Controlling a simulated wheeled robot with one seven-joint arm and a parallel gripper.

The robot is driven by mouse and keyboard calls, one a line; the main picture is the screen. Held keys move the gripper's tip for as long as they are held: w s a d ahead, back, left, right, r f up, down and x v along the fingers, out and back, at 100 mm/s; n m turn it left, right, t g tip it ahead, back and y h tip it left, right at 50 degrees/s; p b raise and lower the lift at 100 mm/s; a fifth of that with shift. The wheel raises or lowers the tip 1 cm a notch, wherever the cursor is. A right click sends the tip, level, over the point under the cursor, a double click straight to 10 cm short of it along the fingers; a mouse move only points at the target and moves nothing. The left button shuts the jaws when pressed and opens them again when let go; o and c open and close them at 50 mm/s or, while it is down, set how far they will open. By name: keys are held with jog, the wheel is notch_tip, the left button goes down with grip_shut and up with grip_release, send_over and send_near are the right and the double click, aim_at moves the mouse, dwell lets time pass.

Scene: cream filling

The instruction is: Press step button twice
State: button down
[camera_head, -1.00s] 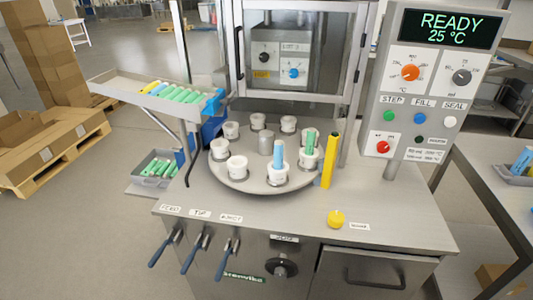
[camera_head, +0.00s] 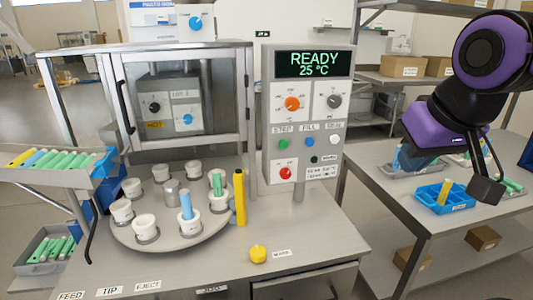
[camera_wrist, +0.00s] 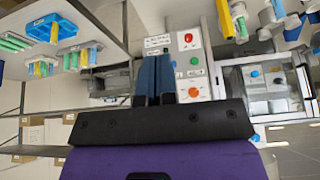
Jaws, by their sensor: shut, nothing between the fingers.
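The green STEP button (camera_head: 283,143) is on the grey control panel (camera_head: 266,165), left of the blue FILL button (camera_head: 309,142) and below the orange knob. The display reads READY, 25 °C. My gripper (camera_wrist: 154,78) is shut and empty, its dark blue fingers side by side in the wrist view. In that view the panel (camera_wrist: 211,75) appears turned upside down beyond and beside the fingers, with the red button (camera_wrist: 188,37) and orange knob (camera_wrist: 195,92) showing. In the head view my purple and black arm is right of the panel, apart from it. The fingertips are unclear there.
A round turntable (camera_head: 175,240) with several white cups stands left of the panel. A yellow post (camera_head: 239,197) and yellow button (camera_head: 258,254) are near its right side. A side table at right holds a blue bin (camera_head: 455,205) and trays. Space right of the panel is open.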

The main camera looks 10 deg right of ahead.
aim_at(283, 144)
jog(key=w+f+m+t+h, duration=0.15)
jog(key=w+m, duration=0.25)
jog(key=w, duration=0.7)
jog(key=w+a+f+m+t+y, duration=0.1)
jog(key=w+a+f+m+y, duration=0.1)
jog(key=w+f, duration=0.5)
jog(key=w+a+f+m+t+y, duration=0.1)
jog(key=w+a+f+m+y, duration=0.2)
jog(key=w+f, duration=0.5)
jog(key=w+a+m, duration=0.1)
jog(key=w+a, duration=0.1)
jog(key=w, duration=0.2)
jog(key=shift+a, duration=0.25)
jog(key=shift+f+y, duration=0.1)
jog(key=shift+y, duration=0.15)
jog(key=w, duration=0.8)
jog(key=shift+w, duration=0.4)
jog(key=shift+w, duration=0.15)
dwell(0.3)
jog(key=shift+w, duration=0.3)
